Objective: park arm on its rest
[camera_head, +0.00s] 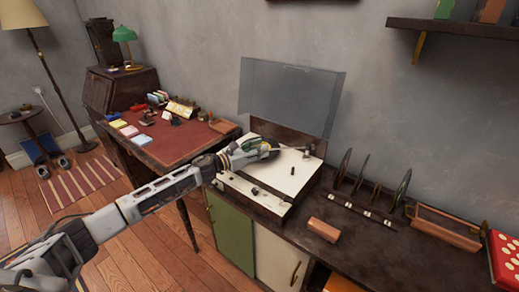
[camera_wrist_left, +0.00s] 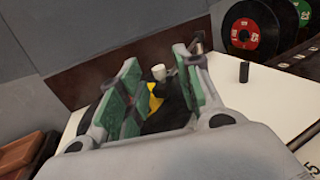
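The record player (camera_head: 268,190) has a cream deck and a raised clear lid (camera_head: 290,95). My left gripper (camera_head: 262,147) is over its back left part. In the left wrist view the green-padded fingers of the gripper (camera_wrist_left: 157,58) stand apart. Between and beyond them show a black record with a yellow label (camera_wrist_left: 155,101) and a small whitish cylinder (camera_wrist_left: 158,72). Metal parts of the tonearm (camera_head: 303,149) show at the deck's back right. My fingers hide much of the record, and I cannot tell whether they touch the tonearm. My right gripper is not in view.
A black knob (camera_wrist_left: 244,72) stands up from the deck. Records in a rack (camera_head: 367,210), a brown block (camera_head: 324,229) and a wooden holder (camera_head: 445,228) are to the right. A desk (camera_head: 190,143) with small items is to the left.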

